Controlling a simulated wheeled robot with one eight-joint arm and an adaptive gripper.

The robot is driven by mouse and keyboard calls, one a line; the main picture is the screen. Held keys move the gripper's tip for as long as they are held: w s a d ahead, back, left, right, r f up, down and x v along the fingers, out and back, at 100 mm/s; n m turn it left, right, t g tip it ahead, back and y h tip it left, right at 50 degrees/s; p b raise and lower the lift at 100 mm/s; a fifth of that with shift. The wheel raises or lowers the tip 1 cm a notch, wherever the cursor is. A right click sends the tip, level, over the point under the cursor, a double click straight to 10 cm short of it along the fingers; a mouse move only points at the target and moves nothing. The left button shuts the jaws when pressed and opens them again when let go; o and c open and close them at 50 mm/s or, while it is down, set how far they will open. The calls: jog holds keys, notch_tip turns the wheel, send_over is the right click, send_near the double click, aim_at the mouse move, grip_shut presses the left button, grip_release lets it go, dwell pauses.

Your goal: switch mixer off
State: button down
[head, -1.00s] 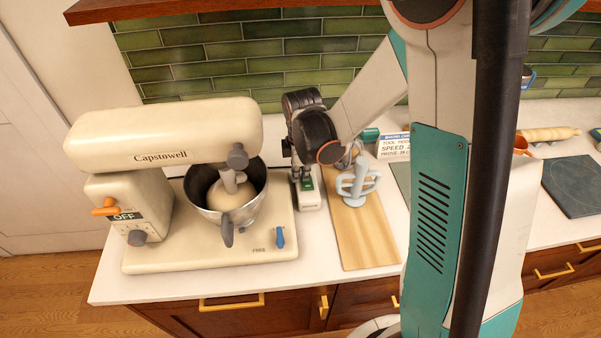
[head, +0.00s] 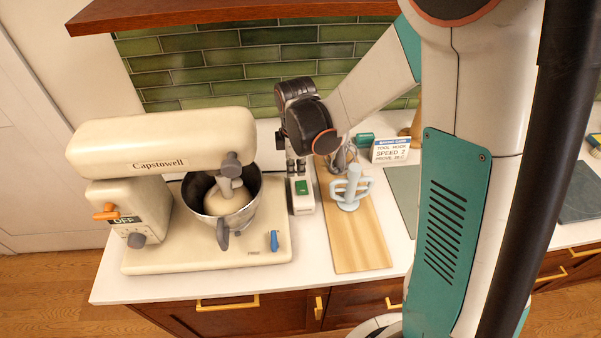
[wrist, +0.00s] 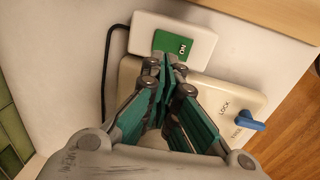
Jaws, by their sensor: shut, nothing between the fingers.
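The cream Capstowell mixer (head: 160,145) stands at the left of the counter, its head lowered over a steel bowl (head: 212,203) holding pale dough. An orange lever (head: 105,212) sits on its side by a label reading OFF, above a dark knob (head: 137,240). A white switch box (head: 302,205) with a green rocker (head: 302,187) stands right of the mixer. In the wrist view the rocker (wrist: 181,46) reads ON. My gripper (head: 297,170) is shut and empty, pointing down just behind the rocker. In the wrist view its fingertips (wrist: 165,64) are close to the rocker; I cannot tell whether they touch.
A blue lever (head: 274,241) is on the mixer base, between LOCK and FREE in the wrist view. A wooden board (head: 358,245) with a pale blue mixing tool (head: 351,188) lies to the right. A card (head: 390,150) stands behind. A black cable (wrist: 107,60) runs from the box.

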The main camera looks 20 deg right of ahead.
aim_at(297, 185)
notch_tip(297, 185, up, 9)
jog(key=w+p, duration=0.1)
dwell(0.5)
jog(key=shift+d, duration=0.1)
jog(key=s+d+m+t+b, duration=0.2)
jog(key=s+m+t+b, duration=0.3)
jog(key=s+m+b, duration=0.5)
jog(key=shift+s+d+f+m+t, duration=0.35)
jog(key=shift+s+m, duration=2.55)
jog(key=shift+s, duration=1.65)
